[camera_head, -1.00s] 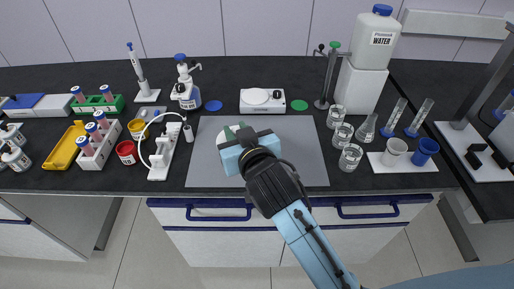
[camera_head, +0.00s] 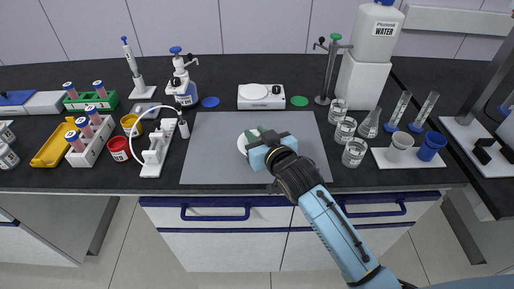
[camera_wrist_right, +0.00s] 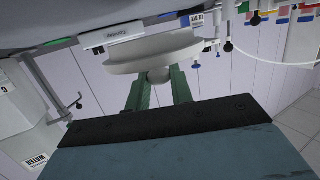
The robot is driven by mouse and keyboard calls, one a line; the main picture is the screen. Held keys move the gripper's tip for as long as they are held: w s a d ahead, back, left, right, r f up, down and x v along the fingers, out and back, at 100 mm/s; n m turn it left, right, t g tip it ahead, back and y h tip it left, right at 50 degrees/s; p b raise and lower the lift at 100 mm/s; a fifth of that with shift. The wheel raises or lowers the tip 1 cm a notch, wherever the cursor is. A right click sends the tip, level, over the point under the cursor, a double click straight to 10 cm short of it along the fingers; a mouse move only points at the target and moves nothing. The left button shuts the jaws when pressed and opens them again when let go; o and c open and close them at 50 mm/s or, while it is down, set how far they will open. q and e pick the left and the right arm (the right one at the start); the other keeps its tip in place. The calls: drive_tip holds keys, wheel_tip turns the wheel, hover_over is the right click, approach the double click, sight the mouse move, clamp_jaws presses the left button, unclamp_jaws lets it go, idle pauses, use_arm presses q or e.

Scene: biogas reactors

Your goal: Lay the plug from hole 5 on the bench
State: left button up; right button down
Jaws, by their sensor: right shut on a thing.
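My right gripper (camera_head: 254,138) is over the grey mat on the bench, its green fingers pointing down and away from me. It is shut on a white round plug (camera_head: 242,145), which is partly hidden by the gripper in the head view. In the right wrist view the fingers (camera_wrist_right: 158,88) grip the plug's short knob, and its wide pale disc (camera_wrist_right: 155,55) lies beyond the fingertips. I cannot tell whether the plug touches the mat. The black bench (camera_head: 225,73) runs across the head view. Hole 5 cannot be made out. My left gripper is not in view.
The grey mat (camera_head: 210,160) is otherwise clear. A white flat device (camera_head: 262,97) stands behind it. Several glass beakers (camera_head: 354,152) stand to its right. A white pump stand (camera_head: 157,150) with a tube, a red cup (camera_head: 118,148) and a yellow tray (camera_head: 53,147) are to its left.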

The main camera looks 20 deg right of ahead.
drive_tip(key=shift+f+b, duration=0.5)
drive_tip(key=shift+f, duration=1.45)
drive_tip(key=shift+f, duration=0.15)
drive_tip(key=c, duration=1.2)
unclamp_jaws()
drive_tip(key=shift+c, duration=0.2)
